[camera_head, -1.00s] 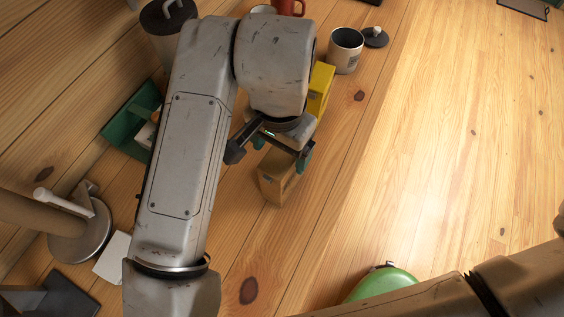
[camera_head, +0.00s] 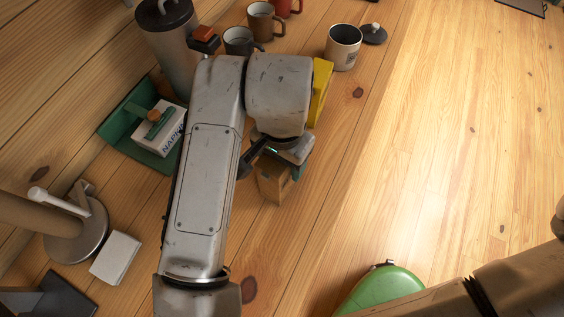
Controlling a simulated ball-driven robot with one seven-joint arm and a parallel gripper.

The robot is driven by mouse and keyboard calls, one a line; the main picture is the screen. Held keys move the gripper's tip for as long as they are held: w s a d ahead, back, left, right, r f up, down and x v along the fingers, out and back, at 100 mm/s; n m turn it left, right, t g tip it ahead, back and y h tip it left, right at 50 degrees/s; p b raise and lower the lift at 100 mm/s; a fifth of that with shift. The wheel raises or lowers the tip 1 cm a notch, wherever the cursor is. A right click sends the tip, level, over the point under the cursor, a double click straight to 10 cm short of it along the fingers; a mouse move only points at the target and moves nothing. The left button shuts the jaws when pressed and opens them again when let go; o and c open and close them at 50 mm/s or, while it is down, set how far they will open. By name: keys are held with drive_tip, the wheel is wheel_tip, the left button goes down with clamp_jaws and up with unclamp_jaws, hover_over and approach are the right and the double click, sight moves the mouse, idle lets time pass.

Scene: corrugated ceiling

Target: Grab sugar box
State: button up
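A small brown box (camera_head: 272,186) stands on the wooden counter, right of my forearm. My gripper (camera_head: 282,165) is low at its top, pointing down. One green fingertip shows at the box's right side; the other is hidden, so I cannot tell whether the fingers are open or touch the box. A yellow box (camera_head: 322,92) stands farther back, partly hidden behind my arm. No label is readable on either box, so I cannot tell which is the sugar box.
A green napkin holder (camera_head: 132,143), a paper-towel stand (camera_head: 75,236) and a white box (camera_head: 116,257) are at left. A green object (camera_head: 380,290) is at the bottom. The counter right of the brown box is clear.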

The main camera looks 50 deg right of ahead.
drive_tip(key=c, duration=0.8)
drive_tip(key=shift+o, duration=0.2)
drive_tip(key=shift+r+p, duration=0.25)
drive_tip(key=shift+p, duration=0.05)
